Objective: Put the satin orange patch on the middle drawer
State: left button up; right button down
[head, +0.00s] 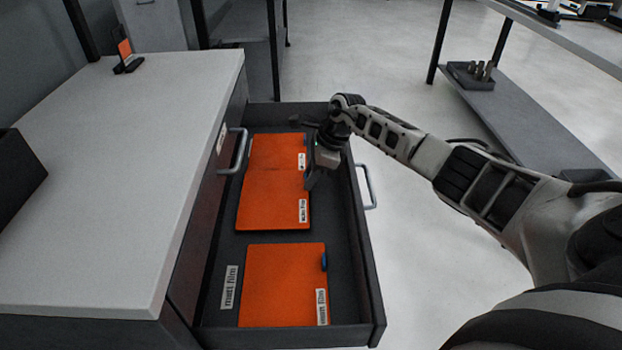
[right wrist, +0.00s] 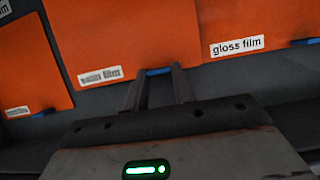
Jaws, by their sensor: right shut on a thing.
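Three orange patches lie in the open drawer (head: 225,255). The satin orange patch (head: 272,200) is the middle one; its blurred label reads like "satin film" in the right wrist view (right wrist: 125,35). My right gripper (head: 310,179) is at its right edge, fingers shut on its blue tab in the right wrist view (right wrist: 160,72). The gloss film patch (head: 277,150) lies at the far end, its edge against or under the satin patch; I cannot tell which. The near patch (head: 283,283) is labelled matt film and has a blue tab. My left gripper is not in view.
A pale worktop (head: 130,150) stands left of the drawer, with a small stand holding an orange sample (head: 127,56) at its back. A drawer handle (head: 237,152) sticks out from the cabinet front above the drawer. A shelf unit (head: 520,115) stands right, beyond open floor.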

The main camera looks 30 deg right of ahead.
jog(key=shift+f, duration=0.6)
jog(key=c, duration=1.2)
grip_release()
jog(key=shift+o, duration=0.2)
jog(key=v, duration=1.2)
jog(key=shift+p, duration=0.3)
jog(key=shift+r, duration=0.15)
